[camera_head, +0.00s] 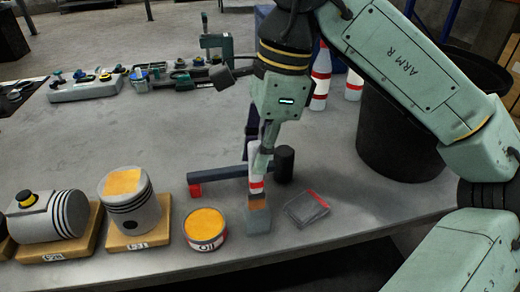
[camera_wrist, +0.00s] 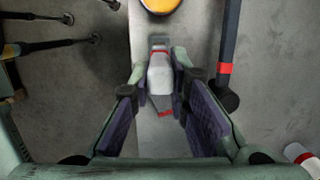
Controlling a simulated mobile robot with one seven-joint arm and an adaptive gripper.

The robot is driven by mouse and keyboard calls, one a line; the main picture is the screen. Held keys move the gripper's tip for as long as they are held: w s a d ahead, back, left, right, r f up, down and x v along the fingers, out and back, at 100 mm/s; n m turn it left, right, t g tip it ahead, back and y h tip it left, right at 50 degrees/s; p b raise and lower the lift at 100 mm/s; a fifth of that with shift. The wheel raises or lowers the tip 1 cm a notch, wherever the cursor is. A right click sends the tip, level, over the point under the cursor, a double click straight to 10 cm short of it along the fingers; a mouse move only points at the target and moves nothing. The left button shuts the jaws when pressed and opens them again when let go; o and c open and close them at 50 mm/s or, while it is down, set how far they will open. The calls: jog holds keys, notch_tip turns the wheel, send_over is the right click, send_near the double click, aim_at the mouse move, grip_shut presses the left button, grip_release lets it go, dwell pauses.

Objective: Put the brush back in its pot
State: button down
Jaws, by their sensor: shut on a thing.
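My gripper (camera_head: 262,150) points down at the front of the bench. It is shut on the brush (camera_head: 256,170), which has a white handle with a red band, then a brown part and a grey lower end. In the wrist view the brush (camera_wrist: 160,75) stands between my fingertips (camera_wrist: 160,68). It is roughly upright; whether its lower end touches the bench I cannot tell. A round tin with orange contents (camera_head: 206,230), apparently the pot, stands just left of the brush. Its edge shows at the top of the wrist view (camera_wrist: 160,5).
A blue bar with a red end (camera_head: 222,174) lies close behind.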

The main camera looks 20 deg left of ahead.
aim_at(260, 181)
jog(key=shift+f, duration=0.1)
jog(key=shift+f+b, duration=2.55)
jog(key=shift+f, duration=0.6)
jog(key=c, duration=1.5)
grip_release()
jog(key=shift+o, duration=0.2)
jog(key=shift+r, duration=0.15)
notch_tip(260, 181, up, 12)
jog(key=w+d, duration=0.1)
jog(key=d, duration=0.1)
jog(key=shift+f, duration=0.2)
